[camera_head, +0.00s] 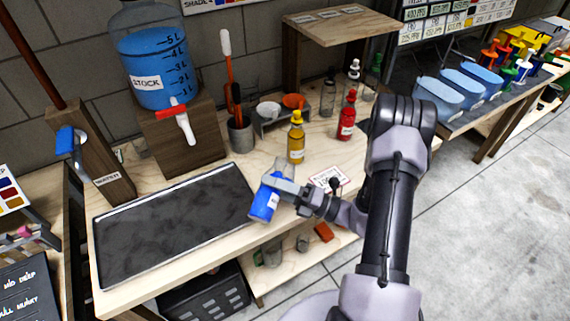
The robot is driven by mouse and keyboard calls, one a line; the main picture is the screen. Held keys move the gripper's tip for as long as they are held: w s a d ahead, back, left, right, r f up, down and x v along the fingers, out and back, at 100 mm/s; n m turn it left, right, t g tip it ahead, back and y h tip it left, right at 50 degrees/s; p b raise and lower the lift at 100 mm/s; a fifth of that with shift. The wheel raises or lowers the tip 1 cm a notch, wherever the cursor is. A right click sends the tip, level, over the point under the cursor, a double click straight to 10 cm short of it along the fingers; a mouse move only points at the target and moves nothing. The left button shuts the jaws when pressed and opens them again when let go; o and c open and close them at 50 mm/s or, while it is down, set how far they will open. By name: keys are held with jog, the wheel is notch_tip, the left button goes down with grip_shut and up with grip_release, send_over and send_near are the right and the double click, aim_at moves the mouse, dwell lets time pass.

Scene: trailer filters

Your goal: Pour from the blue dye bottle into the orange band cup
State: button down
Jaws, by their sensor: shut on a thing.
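My gripper (279,185) is shut on the blue bottle (263,204), which has a white label. The bottle is tilted and held at the right end of the dark tray, above the bench's front edge. A clear, glass-like shape (285,165) shows just above my gripper; I cannot tell whether it is part of the bottle or a vessel behind it. A small orange cup (294,101) sits at the back on a low grey stand, beside a white one. I cannot make out a cup with a clear orange band.
A yellow bottle (296,138) and a red bottle (346,118) stand behind my gripper. A dark tray (172,222) lies empty at left. A grey tool holder (241,136) and a blue-filled tank (155,68) stand at the back. A white card (328,179) lies near my wrist.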

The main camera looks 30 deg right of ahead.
jog(key=shift+w+d+r+m+p, duration=0.15)
jog(key=shift+r+m+p, duration=0.2)
jog(key=shift+m+p, duration=0.2)
jog(key=shift+w+d+r+m+p, duration=0.1)
jog(key=shift+r+m+p, duration=0.2)
jog(key=shift+m+p, duration=0.2)
dwell(1.4)
